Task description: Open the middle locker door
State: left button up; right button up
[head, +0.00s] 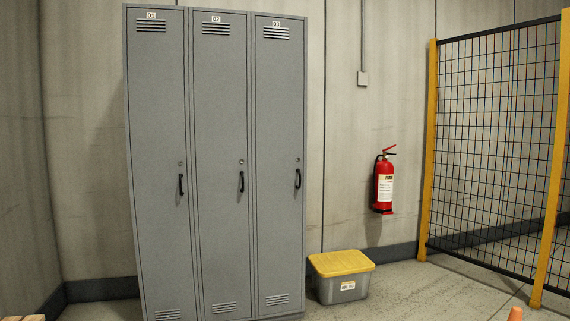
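A grey bank of three tall lockers stands against the back wall, left of centre in the head view. The middle locker door (218,130), labelled 02, is shut. Its black handle (241,181) is an upright bar on the right side of the door, with a small round lock (241,161) above it. The left door (160,130), labelled 01, and the right door (278,120), labelled 03, are also shut, each with a similar handle on its right side. Neither of my grippers shows in the head view.
A grey box with a yellow lid (341,263) sits on the floor right of the lockers. A red fire extinguisher (384,182) hangs on the wall. A yellow-posted mesh fence (495,150) stands at the right.

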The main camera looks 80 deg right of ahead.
aim_at(220, 46)
jog(key=z, duration=2.3)
jog(key=i, duration=0.15)
